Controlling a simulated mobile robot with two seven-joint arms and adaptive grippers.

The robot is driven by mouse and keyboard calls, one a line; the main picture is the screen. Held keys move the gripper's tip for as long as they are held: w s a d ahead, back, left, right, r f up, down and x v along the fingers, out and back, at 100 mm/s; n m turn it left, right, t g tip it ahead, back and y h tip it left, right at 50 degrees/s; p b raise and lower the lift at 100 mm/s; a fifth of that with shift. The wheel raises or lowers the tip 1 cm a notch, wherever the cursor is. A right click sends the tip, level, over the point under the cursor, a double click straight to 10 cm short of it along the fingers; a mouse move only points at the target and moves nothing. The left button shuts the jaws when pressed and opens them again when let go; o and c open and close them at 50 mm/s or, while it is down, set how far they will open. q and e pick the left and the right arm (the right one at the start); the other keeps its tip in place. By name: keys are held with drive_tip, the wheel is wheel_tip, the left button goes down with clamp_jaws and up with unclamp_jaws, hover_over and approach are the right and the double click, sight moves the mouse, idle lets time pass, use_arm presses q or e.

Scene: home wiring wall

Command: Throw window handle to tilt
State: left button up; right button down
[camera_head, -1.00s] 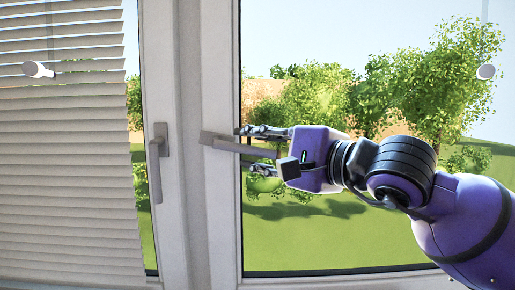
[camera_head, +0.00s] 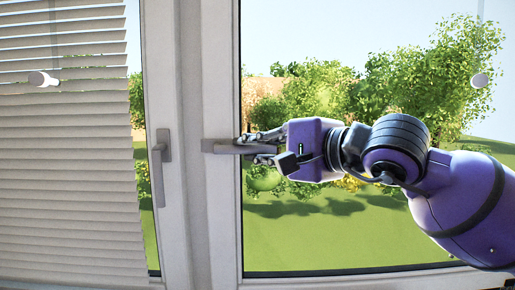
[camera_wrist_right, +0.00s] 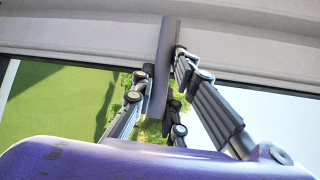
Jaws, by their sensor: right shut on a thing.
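The grey window handle (camera_head: 228,147) sits on the white frame of the right window sash in the head view. Its lever points right and lies about horizontal. My right gripper (camera_head: 258,147) comes from the right, with its fingers on either side of the lever, shut on it. In the right wrist view the handle (camera_wrist_right: 161,65) runs between the two fingers of my right gripper (camera_wrist_right: 158,97). The far end of the lever is hidden by the gripper. My left gripper is not in view.
A second handle (camera_head: 158,170) hangs downward on the left sash. Slatted blinds (camera_head: 70,190) cover most of the left window. Trees and lawn lie behind the glass.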

drive_tip(key=shift+f, duration=0.1)
drive_tip(key=c, duration=1.7)
unclamp_jaws()
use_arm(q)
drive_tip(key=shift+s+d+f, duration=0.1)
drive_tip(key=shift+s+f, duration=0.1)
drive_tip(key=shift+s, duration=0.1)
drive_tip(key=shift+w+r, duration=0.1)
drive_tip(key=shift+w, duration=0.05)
use_arm(e)
drive_tip(key=v, duration=1.2)
